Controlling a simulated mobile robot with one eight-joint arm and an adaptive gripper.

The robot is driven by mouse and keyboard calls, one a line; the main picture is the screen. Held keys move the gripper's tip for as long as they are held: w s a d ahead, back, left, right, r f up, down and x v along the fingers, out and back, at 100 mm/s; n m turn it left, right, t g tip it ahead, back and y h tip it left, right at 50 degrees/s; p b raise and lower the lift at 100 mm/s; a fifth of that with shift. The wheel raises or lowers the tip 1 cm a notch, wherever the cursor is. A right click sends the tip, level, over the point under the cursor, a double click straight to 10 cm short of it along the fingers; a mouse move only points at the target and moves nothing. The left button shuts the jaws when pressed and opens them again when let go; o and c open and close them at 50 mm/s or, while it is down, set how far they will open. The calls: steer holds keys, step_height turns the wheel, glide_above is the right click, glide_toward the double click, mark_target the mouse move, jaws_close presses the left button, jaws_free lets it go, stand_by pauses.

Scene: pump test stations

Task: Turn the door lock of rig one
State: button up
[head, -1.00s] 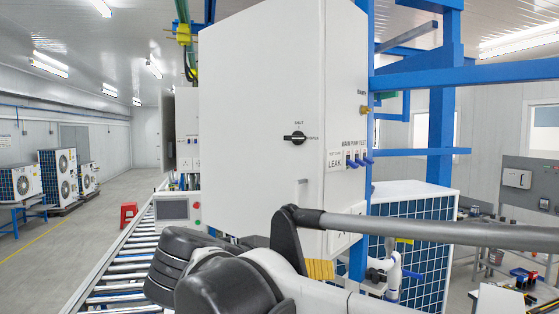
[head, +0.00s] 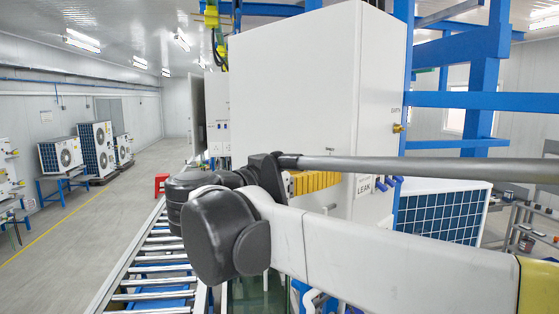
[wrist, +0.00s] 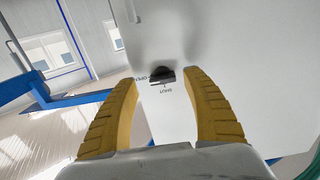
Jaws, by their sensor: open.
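The rig's white cabinet (head: 290,90) stands in the middle of the head view. Its black door lock knob (wrist: 162,76) shows in the wrist view. The knob's bar lies roughly level in that picture, in line with the OPEN label on its left; the SHUT label is below it. My gripper (wrist: 158,77), with two yellow ribbed fingers, is open and faces the door, one fingertip on each side of the knob. I cannot tell how far the tips are from the door. In the head view my gripper (head: 313,183) is partly behind my arm, and the knob is hidden.
A roller conveyor (head: 155,258) runs along the left, with a red stool (head: 161,184) beyond it. Blue frame beams (head: 480,99) and a blue-grilled unit (head: 440,214) are at right. The left aisle floor is open.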

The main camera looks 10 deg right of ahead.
steer(key=shift+x, duration=1)
steer(key=shift+a, duration=0.1)
steer(key=c, duration=1.2)
steer(key=shift+n, duration=0.4)
steer(key=n+b, duration=0.3)
steer(key=n, duration=1.4)
steer(key=shift+s, duration=0.15)
